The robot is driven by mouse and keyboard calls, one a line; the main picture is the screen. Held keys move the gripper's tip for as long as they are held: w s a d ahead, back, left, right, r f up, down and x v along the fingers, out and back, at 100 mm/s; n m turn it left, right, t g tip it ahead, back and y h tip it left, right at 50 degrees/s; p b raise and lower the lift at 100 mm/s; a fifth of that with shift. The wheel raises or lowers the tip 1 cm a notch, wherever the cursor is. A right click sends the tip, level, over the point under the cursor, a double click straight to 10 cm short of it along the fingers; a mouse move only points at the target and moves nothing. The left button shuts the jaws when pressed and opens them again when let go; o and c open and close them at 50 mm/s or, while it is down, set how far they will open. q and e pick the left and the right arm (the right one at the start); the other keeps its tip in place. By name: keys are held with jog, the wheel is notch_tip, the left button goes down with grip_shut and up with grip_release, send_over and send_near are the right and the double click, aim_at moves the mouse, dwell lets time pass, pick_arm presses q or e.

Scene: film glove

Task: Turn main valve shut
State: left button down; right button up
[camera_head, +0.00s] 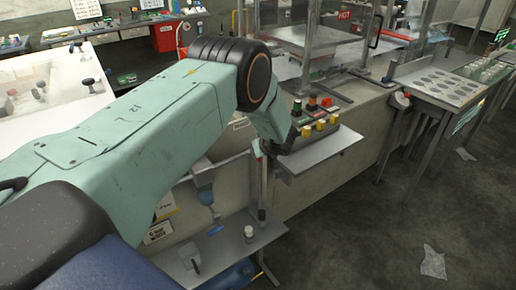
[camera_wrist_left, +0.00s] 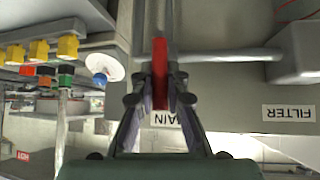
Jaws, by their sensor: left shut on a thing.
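In the left wrist view my left gripper (camera_wrist_left: 161,88) is shut on a red valve handle (camera_wrist_left: 160,52). The handle runs lengthwise between the two fingers, and its far end sticks out beyond them. A grey pipe runs across behind it. A white label (camera_wrist_left: 165,119) reading "AIN", its start hidden by a finger, is on the surface by the gripper. My right gripper is not in view.
A "FILTER" label (camera_wrist_left: 290,112) sits beside a grey housing (camera_wrist_left: 300,45). A control panel with yellow knobs (camera_head: 318,128) and a small shelf (camera_head: 322,153) are close to my arm. A low shelf (camera_head: 235,246) holds small containers. The floor (camera_head: 385,220) at right is mostly clear.

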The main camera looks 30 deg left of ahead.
pick_arm(q)
jog(key=shift+w+d, duration=0.1)
dwell(0.5)
jog(key=c, duration=1.3)
grip_release()
jog(key=shift+c, duration=0.2)
jog(key=v, duration=1.1)
jog(key=shift+d+r, duration=0.25)
jog(key=shift+d, duration=0.15)
